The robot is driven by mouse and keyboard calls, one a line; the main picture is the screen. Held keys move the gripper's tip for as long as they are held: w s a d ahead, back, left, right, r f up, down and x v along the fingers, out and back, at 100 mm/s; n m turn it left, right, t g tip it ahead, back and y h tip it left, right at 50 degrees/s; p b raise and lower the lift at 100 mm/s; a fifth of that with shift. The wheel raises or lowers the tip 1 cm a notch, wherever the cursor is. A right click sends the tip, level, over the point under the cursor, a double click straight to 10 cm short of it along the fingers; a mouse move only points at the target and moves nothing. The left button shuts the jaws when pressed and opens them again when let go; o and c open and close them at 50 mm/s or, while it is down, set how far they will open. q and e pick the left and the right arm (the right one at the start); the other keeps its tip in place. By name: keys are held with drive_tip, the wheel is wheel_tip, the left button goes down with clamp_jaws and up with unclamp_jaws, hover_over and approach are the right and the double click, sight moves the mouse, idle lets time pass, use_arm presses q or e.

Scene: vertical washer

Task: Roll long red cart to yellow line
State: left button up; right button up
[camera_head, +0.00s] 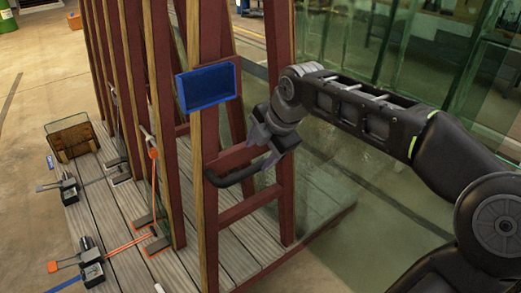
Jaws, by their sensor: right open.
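The long red cart has red and wood-coloured upright frames (285,205) on a grey plank deck (245,255). It runs from the near middle of the head view to the upper left. A black curved handle (232,180) sticks out from its near end frame. My right gripper (262,150) is open at the right end of this handle, with its fingers pointing left and down. I cannot tell whether the handle lies between the fingers or touches them. My left gripper is out of view.
A blue tray (208,88) is fixed on the near frame. A wooden box (72,136) and black clamps with straps (91,262) are on the deck's left side. Glass panes (345,45) stand at the right. Bare floor (30,220) lies left.

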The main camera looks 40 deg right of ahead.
sight(249, 171)
drive_tip(key=b+x, duration=0.7)
drive_tip(key=x, duration=0.4)
drive_tip(key=shift+s, duration=0.1)
drive_tip(key=shift+w+f+b, duration=0.45)
drive_tip(key=shift+f, duration=0.15)
clamp_jaws()
idle(0.8)
drive_tip(key=shift+w+r, duration=0.1)
drive_tip(key=shift+w, duration=0.05)
